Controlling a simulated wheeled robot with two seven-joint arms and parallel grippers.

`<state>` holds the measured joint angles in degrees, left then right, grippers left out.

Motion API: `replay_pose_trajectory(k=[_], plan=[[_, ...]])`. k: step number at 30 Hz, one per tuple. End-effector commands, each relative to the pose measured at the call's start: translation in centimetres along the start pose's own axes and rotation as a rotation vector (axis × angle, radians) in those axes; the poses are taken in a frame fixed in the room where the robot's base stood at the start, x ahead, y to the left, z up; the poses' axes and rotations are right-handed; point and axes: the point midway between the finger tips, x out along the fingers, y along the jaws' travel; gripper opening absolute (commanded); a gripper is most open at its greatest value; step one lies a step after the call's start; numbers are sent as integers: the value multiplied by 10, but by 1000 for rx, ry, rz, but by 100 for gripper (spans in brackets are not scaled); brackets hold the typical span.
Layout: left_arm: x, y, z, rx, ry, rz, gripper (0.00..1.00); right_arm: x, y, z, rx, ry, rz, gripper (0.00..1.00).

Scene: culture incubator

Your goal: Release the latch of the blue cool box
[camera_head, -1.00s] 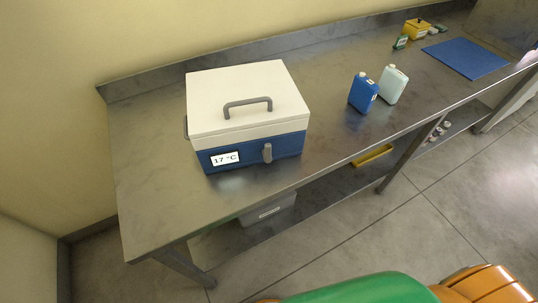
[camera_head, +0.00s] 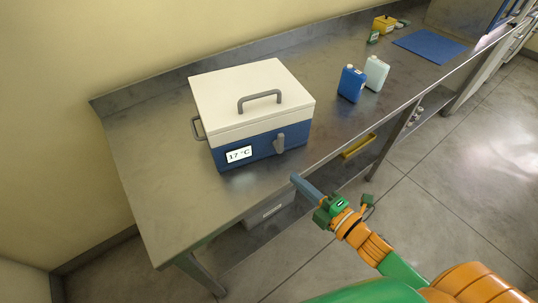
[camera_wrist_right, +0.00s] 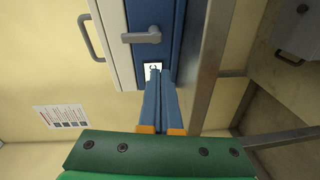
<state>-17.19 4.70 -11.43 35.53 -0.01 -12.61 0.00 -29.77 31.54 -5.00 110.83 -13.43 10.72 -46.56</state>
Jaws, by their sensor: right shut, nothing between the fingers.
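The blue cool box (camera_head: 262,150) stands on the steel bench with its white lid (camera_head: 245,95) down. It also shows sideways in the right wrist view (camera_wrist_right: 170,20). Its grey latch (camera_head: 280,143) is on the front face, right of the 17 °C display (camera_head: 239,154); in the right wrist view the latch (camera_wrist_right: 141,37) lies beyond the fingertips. My right gripper (camera_head: 296,180) is shut and empty, in front of the bench's front edge, apart from the latch. Its closed fingers show in the right wrist view (camera_wrist_right: 160,82). My left gripper is not in view.
A blue bottle (camera_head: 351,84) and a pale bottle (camera_head: 376,73) stand right of the box. A blue mat (camera_head: 429,45) and a yellow box (camera_head: 384,23) are farther right. A grey bin (camera_head: 268,212) and a yellow tray (camera_head: 358,146) sit below the bench top.

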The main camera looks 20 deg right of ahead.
Motion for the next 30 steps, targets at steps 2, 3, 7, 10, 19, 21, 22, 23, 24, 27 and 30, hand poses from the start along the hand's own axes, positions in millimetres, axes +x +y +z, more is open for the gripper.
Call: replay_pose_trajectory(k=[2, 3, 7, 10, 19, 21, 22, 23, 24, 27, 30], plan=[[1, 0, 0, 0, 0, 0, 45, 0, 21, -13, -68, 50, 51, 0], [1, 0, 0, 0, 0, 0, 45, 0, 28, -18, -91, 65, 68, 0], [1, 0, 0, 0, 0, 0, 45, -1, 36, -23, -117, 83, 89, 0], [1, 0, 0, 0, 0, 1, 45, -1, 36, -23, -116, 82, 88, 0], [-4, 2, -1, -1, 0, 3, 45, 15, 39, -24, -113, 80, 92, 0], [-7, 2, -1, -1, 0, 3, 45, 29, 42, -25, -114, 81, 92, 0], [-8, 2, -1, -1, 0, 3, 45, 36, 42, -25, -113, 80, 92, 0], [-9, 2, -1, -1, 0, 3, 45, 43, 42, -26, -113, 79, 91, 0], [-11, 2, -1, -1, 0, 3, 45, 52, 44, -27, -113, 80, 92, 0], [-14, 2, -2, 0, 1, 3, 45, 74, 45, -29, -111, 80, 90, 0], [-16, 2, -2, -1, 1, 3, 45, 95, 46, -31, -111, 79, 90, 0]])
